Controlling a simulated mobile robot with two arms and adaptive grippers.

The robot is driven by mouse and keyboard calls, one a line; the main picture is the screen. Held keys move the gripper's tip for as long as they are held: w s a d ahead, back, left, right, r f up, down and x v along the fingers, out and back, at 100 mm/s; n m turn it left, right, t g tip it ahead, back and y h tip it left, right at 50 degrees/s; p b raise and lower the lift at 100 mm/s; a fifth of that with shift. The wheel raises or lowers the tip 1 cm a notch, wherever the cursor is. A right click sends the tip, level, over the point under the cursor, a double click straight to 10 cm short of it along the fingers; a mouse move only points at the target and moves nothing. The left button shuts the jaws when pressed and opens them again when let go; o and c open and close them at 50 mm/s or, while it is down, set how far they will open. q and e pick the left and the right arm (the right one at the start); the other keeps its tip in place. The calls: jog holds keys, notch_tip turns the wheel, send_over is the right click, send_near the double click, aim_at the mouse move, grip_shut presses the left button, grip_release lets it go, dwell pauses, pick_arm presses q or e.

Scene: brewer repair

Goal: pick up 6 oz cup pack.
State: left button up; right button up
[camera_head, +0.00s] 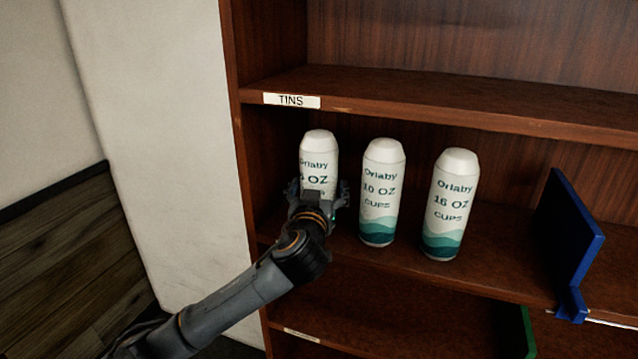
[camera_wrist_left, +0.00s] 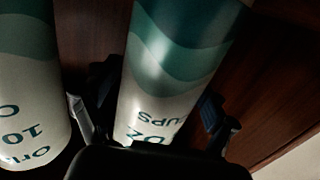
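The 6 oz cup pack (camera_head: 319,155) is a white cylinder with a domed top, upright at the left of the middle shelf. Its label shows "Orlaby" and "OZ"; its lower part is hidden behind my left gripper (camera_head: 318,192). In the left wrist view the pack (camera_wrist_left: 165,75) appears upside down between the fingers of my left gripper (camera_wrist_left: 150,122). The fingers are open, one on each side of the pack, with a visible gap at each side. My right gripper is not in view.
A 10 oz cup pack (camera_head: 381,190) stands close to the right, also seen in the left wrist view (camera_wrist_left: 30,95). A 16 oz pack (camera_head: 450,205) stands further right. A blue divider (camera_head: 570,235) is beyond it. The shelf above (camera_head: 440,97) and the cabinet's left wall (camera_head: 236,120) bound the space.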

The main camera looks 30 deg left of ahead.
pick_arm(q)
jog(key=c, duration=1)
jog(key=shift+c, duration=0.2)
jog(key=shift+r, duration=0.45)
jog(key=shift+s+d+r+b, duration=0.1)
jog(key=shift+s+r+b, duration=0.05)
jog(key=shift+r+b, duration=0.4)
jog(key=shift+s+d+r+b, duration=0.1)
jog(key=shift+r+b, duration=0.2)
jog(key=shift+r, duration=0.4)
jog(key=b+v, duration=0.2)
jog(key=v, duration=0.7)
jog(key=p, duration=1.3)
send_near(319, 174)
jog(key=shift+s+d+f, duration=0.25)
jog(key=shift+s, duration=0.4)
jog(key=shift+s+d+f, duration=0.2)
jog(key=shift+s+d, duration=0.05)
jog(key=shift+s, duration=0.35)
jog(key=shift+s+d+f, duration=0.25)
jog(key=shift+s, duration=0.4)
